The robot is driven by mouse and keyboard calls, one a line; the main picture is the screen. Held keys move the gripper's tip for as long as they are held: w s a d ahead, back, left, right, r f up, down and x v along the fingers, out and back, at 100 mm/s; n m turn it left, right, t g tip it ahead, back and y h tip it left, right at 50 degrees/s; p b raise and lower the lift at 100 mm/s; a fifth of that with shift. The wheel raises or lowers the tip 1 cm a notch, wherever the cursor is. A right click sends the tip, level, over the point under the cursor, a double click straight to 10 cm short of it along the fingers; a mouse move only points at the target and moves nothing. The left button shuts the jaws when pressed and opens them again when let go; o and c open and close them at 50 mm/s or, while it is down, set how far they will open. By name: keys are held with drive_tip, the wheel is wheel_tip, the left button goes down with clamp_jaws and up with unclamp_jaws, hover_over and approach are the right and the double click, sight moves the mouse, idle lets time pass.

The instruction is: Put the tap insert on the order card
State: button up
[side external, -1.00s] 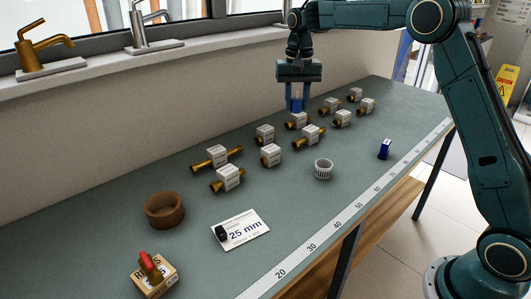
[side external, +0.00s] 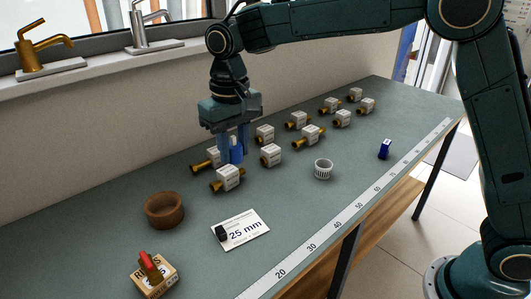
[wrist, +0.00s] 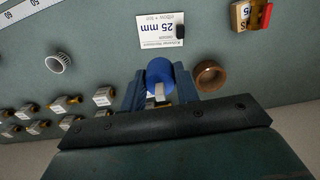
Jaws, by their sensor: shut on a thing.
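My gripper (side external: 232,152) is shut on a blue rounded piece, apparently the tap insert (side external: 236,150), above the fittings in the middle of the bench. In the wrist view the tap insert (wrist: 160,72) sits between the two blue fingers, with a pale part below its round blue body. The white order card (side external: 246,230), marked 25 mm, lies flat on the bench, nearer the camera than my gripper. A small black piece (side external: 220,233) sits on its left edge. In the wrist view the card (wrist: 158,28) is beyond the held piece and apart from it.
Several brass fittings with white labels (side external: 228,178) stand around and beyond my gripper. A brown ring-shaped bowl (side external: 164,211) is left of the card, and a box with a red-handled valve (side external: 152,275) is nearer. A white slotted cup (side external: 323,169) and a blue block (side external: 385,149) stand right.

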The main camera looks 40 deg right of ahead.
sight(240, 228)
drive_tip(key=shift+s+a, duration=0.1)
drive_tip(key=shift+a, duration=0.05)
drive_tip(key=shift+f, duration=0.15)
wheel_tip(240, 228, down, 20)
drive_tip(key=shift+r, duration=0.1)
idle(0.9)
drive_tip(key=o, duration=0.7)
wheel_tip(240, 228, up, 12)
drive_tip(key=shift+r, duration=0.1)
idle(0.6)
